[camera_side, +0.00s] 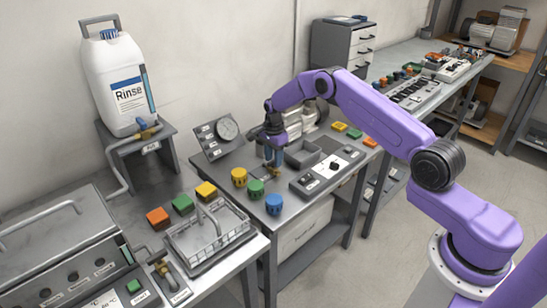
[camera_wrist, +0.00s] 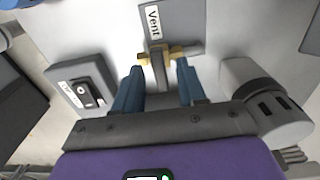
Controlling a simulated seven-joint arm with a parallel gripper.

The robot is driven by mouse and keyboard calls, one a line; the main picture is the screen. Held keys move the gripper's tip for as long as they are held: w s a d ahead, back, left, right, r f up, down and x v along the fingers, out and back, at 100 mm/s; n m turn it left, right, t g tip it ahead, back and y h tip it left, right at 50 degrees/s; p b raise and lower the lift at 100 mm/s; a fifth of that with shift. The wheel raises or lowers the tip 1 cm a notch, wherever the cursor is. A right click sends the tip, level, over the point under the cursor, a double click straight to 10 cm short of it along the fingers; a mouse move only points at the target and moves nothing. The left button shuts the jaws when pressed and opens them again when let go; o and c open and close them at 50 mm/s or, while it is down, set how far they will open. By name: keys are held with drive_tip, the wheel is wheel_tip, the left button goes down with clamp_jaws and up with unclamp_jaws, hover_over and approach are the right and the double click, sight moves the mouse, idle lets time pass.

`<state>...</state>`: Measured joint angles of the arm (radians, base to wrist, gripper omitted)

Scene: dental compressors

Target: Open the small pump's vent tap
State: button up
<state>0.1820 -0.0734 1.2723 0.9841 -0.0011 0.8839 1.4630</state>
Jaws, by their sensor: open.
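The vent tap (camera_wrist: 174,51) shows in the wrist view below a plate labelled "Vent" (camera_wrist: 153,22). It has a brass body and a grey lever (camera_wrist: 159,72) pointing toward my wrist. My gripper (camera_wrist: 159,67) is open, with one blue finger on each side of the lever and a visible gap on both sides. In the side view, my gripper (camera_side: 274,160) points down over the middle bench, and the tap is hard to make out there. The small pump (camera_side: 308,118) stands behind my gripper, partly hidden by my arm.
A switch box (camera_wrist: 84,92) is left of my fingers, and a grey cylindrical part (camera_wrist: 268,110) is at right.

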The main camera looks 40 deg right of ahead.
clamp_jaws()
drive_tip(key=shift+n, duration=0.4)
drive_tip(key=n, duration=1.3)
drive_tip(key=shift+n, duration=2)
